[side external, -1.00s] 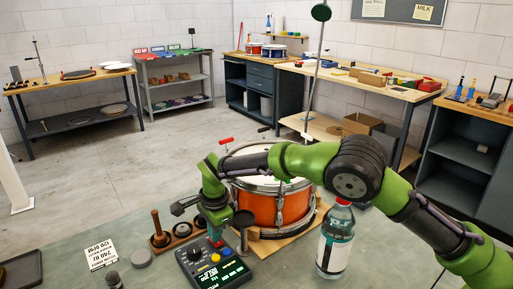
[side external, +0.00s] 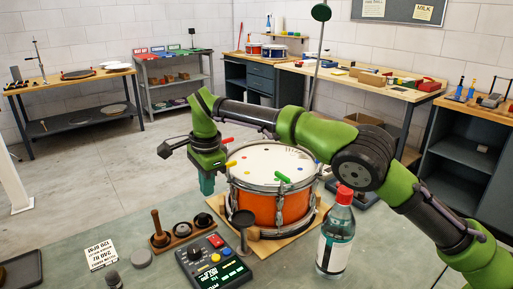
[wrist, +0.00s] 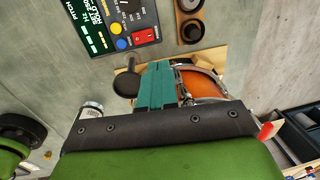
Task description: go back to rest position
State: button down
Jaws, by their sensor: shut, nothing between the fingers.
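My gripper (side external: 207,186) hangs pointing down in the air just left of the drum in the side view. Its teal fingers are together with nothing between them, and they also show in the wrist view (wrist: 156,85). The orange snare drum (side external: 265,207) stands on a wooden board, with coloured marks on its white head. The control box (side external: 212,265) with a dial, coloured buttons and a lit screen lies below the gripper, apart from it. The box also shows at the top of the wrist view (wrist: 98,22).
A clear bottle (side external: 336,240) with a red cap stands right of the drum, close under my arm. A wooden holder (side external: 182,236) with several round items, a printed card (side external: 101,254) and a dark tray (side external: 22,270) are on the bench's left side.

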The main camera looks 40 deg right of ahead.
dwell(0.3)
jog(key=s+d+r+n+t+y, duration=0.2)
jog(key=s+d+r+n, duration=0.3)
jog(key=s+d+r, duration=0.7)
jog(key=s+d+f+n+t, duration=0.2)
jog(key=s+d+n, duration=0.1)
jog(key=s, duration=0.6)
jog(key=s+d+f+n+t, duration=0.1)
jog(key=s+d+f+n, duration=0.2)
jog(key=s+n, duration=0.3)
jog(key=s, duration=0.4)
jog(key=shift+d+f+t, duration=0.15)
jog(key=shift+f+t, duration=0.2)
jog(key=shift+t, duration=0.05)
